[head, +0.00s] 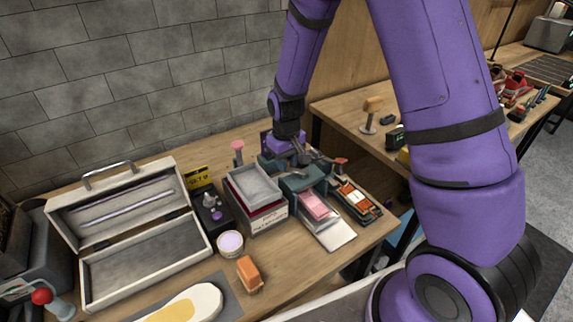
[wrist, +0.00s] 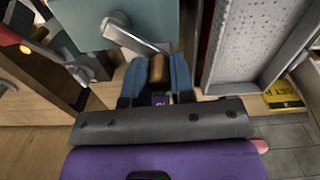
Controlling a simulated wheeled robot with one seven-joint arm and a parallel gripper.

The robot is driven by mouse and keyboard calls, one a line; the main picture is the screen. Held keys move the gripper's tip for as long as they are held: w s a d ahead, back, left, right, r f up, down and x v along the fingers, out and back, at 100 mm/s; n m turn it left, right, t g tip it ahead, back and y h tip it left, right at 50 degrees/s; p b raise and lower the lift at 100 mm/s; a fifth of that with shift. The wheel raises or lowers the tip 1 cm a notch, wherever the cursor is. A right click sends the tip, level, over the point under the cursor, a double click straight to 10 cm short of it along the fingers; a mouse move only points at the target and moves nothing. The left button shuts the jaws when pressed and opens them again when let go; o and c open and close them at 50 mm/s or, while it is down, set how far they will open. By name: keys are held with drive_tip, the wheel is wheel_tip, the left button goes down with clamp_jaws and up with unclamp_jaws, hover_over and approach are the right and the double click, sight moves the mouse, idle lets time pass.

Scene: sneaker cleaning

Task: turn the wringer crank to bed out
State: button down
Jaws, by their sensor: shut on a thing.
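The wringer is a teal machine (head: 303,183) on the bench, with a pink piece (head: 315,205) on its flat pale bed (head: 336,236), which sticks out toward the front. In the wrist view its teal body (wrist: 88,20) fills the upper left. A metal crank arm (wrist: 135,40) runs from it to a brown crank handle (wrist: 157,66). My gripper (wrist: 157,76) is shut on this handle, with one blue finger on each side. In the head view my gripper (head: 296,147) is behind the wringer, and the handle is hard to make out there.
Stacked grey trays (head: 255,185) stand close left of the wringer. A tool tray (head: 357,202) lies close right. An open grey case (head: 140,255), a round tub (head: 230,243) and an orange block (head: 249,273) are farther left. A second table (head: 345,115) stands behind right.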

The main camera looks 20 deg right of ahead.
drive_tip(key=shift+w+d+m, duration=0.4)
drive_tip(key=shift+d+m, duration=0.15)
drive_tip(key=shift+m, duration=1.1)
drive_tip(key=shift+w+d+m, duration=0.4)
drive_tip(key=shift+d+m, duration=0.15)
drive_tip(key=shift+m, duration=1.05)
drive_tip(key=shift+w+d+m, duration=0.4)
drive_tip(key=shift+d+m, duration=0.15)
drive_tip(key=shift+m, duration=1.1)
drive_tip(key=c, duration=1)
unclamp_jaws()
drive_tip(key=shift+o, duration=0.2)
wheel_tip(320, 180, up, 11)
drive_tip(key=shift+f, duration=0.1)
